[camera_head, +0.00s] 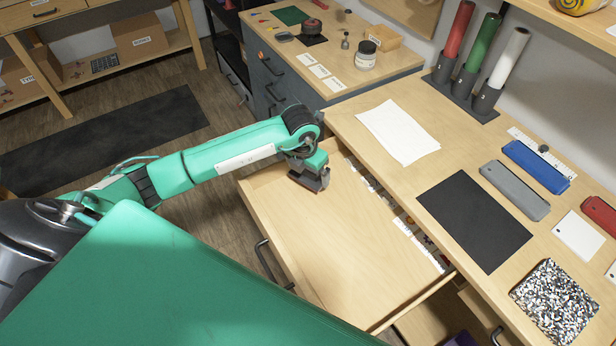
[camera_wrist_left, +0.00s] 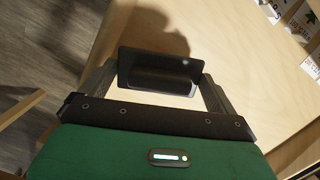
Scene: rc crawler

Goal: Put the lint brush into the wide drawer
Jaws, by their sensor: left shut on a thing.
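The wide drawer (camera_head: 290,235) is pulled open below the worktop, and its pale wooden floor is mostly bare. My left gripper (camera_head: 312,180) is over the far left part of the drawer. It is shut on the lint brush (camera_wrist_left: 160,72), a small black block between the two fingers in the left wrist view. The drawer floor (camera_wrist_left: 225,95) lies behind it there, with a dark shadow close to the brush. I cannot tell whether the brush touches the floor. In the head view the brush is mostly hidden by the gripper. My right gripper is out of view.
Small printed items (camera_head: 420,240) lie along the drawer's inner right side. The worktop holds white paper (camera_head: 398,132), a black mat (camera_head: 474,220), a grey case (camera_head: 515,190) and a blue case (camera_head: 536,167). The drawer's near half is free.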

